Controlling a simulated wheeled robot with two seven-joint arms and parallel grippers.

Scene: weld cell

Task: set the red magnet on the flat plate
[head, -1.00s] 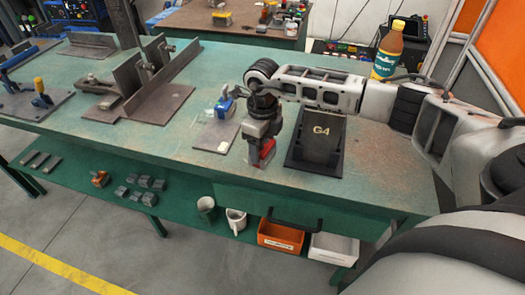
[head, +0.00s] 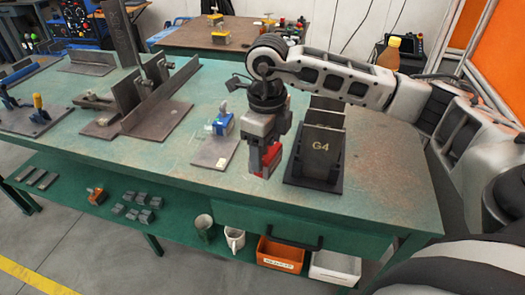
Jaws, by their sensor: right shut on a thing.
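The red magnet (head: 267,159) is in my right gripper (head: 264,145), which points down and is shut on it. The magnet hangs above the green bench, between a small light grey plate (head: 204,158) and a black G4 stand (head: 318,147). The small plate bears a blue-and-white object (head: 221,121) and a small pale block. A larger grey flat plate (head: 172,112) at the left carries an upright plate. I cannot tell which of these the task calls the flat plate. The gripper hides part of the magnet. My left gripper is not in view.
A plate with a blue bar and yellow-handled clamp (head: 38,107) lies at the far left. A brown bottle (head: 390,52) stands behind my right arm. The lower shelf holds metal blocks, mugs, an orange bin (head: 280,254) and a white bin (head: 334,266). The bench's front strip is clear.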

